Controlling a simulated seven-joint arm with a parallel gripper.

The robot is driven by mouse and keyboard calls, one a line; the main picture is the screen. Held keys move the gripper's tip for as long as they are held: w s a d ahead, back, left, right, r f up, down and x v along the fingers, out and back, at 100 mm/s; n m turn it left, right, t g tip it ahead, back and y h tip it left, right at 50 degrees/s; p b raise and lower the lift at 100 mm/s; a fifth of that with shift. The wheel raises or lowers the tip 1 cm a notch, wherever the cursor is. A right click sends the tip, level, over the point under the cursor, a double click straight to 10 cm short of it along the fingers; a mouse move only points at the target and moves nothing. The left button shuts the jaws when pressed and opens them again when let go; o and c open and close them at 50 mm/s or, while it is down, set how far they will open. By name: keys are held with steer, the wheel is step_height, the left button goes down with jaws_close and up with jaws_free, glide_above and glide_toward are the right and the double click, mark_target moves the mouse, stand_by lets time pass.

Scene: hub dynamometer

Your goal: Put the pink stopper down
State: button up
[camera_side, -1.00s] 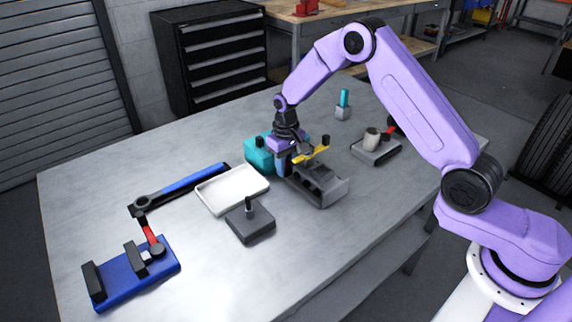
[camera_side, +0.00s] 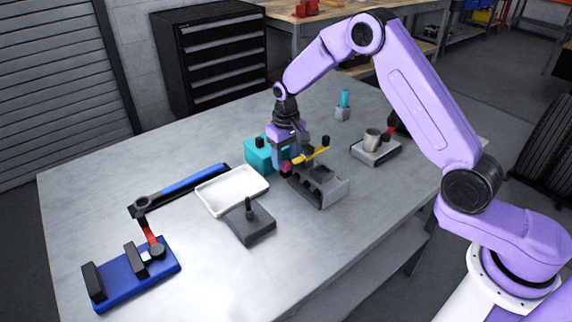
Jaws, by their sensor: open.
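The small pink stopper (camera_side: 287,168) shows at the left end of the grey block with holes (camera_side: 334,193), just below my fingers. Whether it sits in the block or beside it is too small to tell. My gripper (camera_side: 291,158) points down directly above the stopper, between the teal box and the yellow-handled part. Its jaws are open, and the fingers are partly hard to make out against the things behind.
A teal box (camera_side: 259,156) stands close behind my gripper, and a yellow bar (camera_side: 311,158) lies close on its right. A white tray (camera_side: 232,190), a dark block with a peg (camera_side: 250,224) and a blue fixture (camera_side: 135,277) stand to the left. The front table is clear.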

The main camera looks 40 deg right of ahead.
mark_target(286, 162)
step_height(286, 162, up, 9)
steer(key=s+a+r+n, duration=0.4)
steer(key=s+a, duration=0.1)
steer(key=s, duration=0.4)
steer(key=s+d+r+n, duration=0.2)
steer(key=s+n, duration=0.3)
steer(key=s, duration=1.4)
steer(key=shift+s, duration=0.25)
steer(key=shift+o, duration=0.5)
steer(key=s+d+n, duration=0.3)
steer(key=s+d, duration=0.2)
steer(key=s, duration=0.6)
steer(key=shift+d+f+n, duration=0.3)
steer(key=shift+d+f, duration=0.05)
steer(key=shift+f, duration=0.1)
steer(key=shift+s, duration=0.1)
